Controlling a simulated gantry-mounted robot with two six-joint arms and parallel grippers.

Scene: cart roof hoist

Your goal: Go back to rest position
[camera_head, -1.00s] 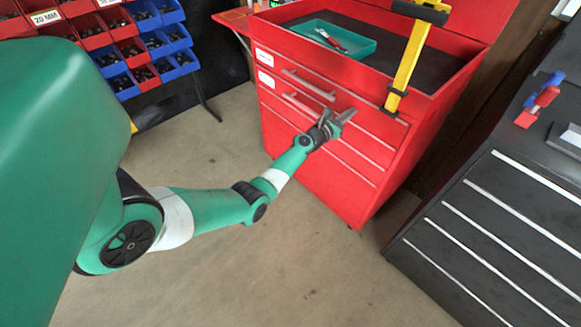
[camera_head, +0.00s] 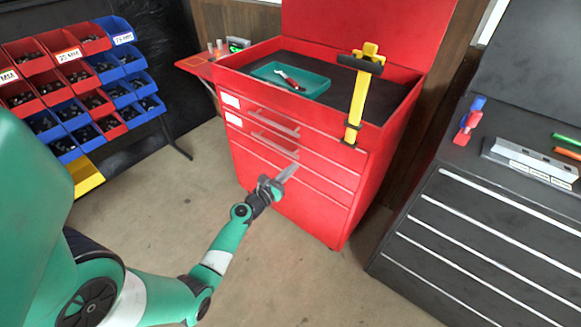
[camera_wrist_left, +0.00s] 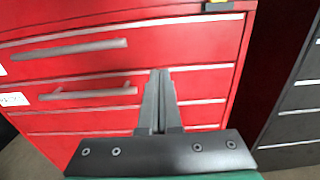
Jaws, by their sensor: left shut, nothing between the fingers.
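My left gripper (camera_head: 284,177) is in front of the red cart's (camera_head: 306,222) drawer fronts in the head view. In the left wrist view its two fingers (camera_wrist_left: 160,100) are together with nothing between them, pointing at the drawer fronts. It appears apart from the drawer handles (camera_head: 275,144); the exact gap cannot be told. The drawers look closed. My right gripper is in neither view.
A teal tray (camera_head: 262,72) with a red-handled tool (camera_head: 289,80) lies on the cart top. A yellow clamp-like tool (camera_head: 358,95) stands at its front edge. Bin racks (camera_head: 75,90) are at left, a dark cabinet (camera_head: 480,240) at right. Floor before the cart is open.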

